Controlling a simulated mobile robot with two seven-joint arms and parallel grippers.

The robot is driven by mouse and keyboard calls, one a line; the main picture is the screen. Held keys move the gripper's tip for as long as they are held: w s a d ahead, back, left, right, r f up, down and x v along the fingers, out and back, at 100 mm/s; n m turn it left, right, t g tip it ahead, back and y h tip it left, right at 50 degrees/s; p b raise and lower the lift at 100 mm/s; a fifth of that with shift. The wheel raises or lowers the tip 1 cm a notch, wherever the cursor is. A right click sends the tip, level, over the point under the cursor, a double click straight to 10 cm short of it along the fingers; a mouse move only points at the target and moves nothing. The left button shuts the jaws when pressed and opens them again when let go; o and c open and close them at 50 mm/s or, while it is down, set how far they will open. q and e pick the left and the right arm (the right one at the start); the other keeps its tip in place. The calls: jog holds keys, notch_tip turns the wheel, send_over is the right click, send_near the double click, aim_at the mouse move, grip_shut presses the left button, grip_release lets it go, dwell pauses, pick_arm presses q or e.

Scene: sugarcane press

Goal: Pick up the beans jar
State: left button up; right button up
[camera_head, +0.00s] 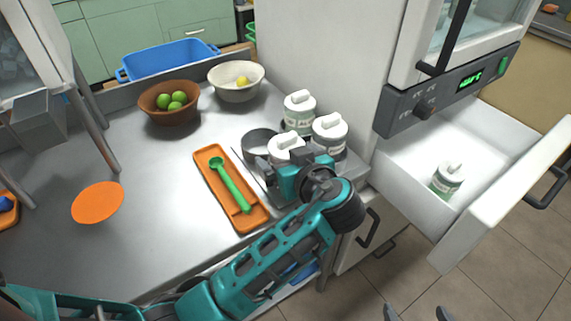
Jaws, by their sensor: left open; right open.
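Three white-lidded jars stand close together on the counter: a back jar (299,112), a right jar (330,134) and a front jar (285,147). Their labels are too small to read, so I cannot tell which is the beans jar. Another white jar with a green label (447,180) stands in the open drawer. My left gripper (290,165) is open at the front jar and hides its lower part; I cannot tell whether it touches. The tips of my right gripper (417,313) show apart at the bottom edge, away from the jars.
An orange tray (213,180) with a green spoon (231,184) lies left of the jars, beside a dark round container (258,142). A brown bowl of limes (158,112) and a white bowl (225,88) stand behind. The open drawer (478,220) juts out at right.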

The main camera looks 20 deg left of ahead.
pick_arm(q)
jog(key=shift+c, duration=0.2)
jog(key=c, duration=1.2)
jog(key=shift+c, duration=0.2)
jog(key=shift+r, duration=0.25)
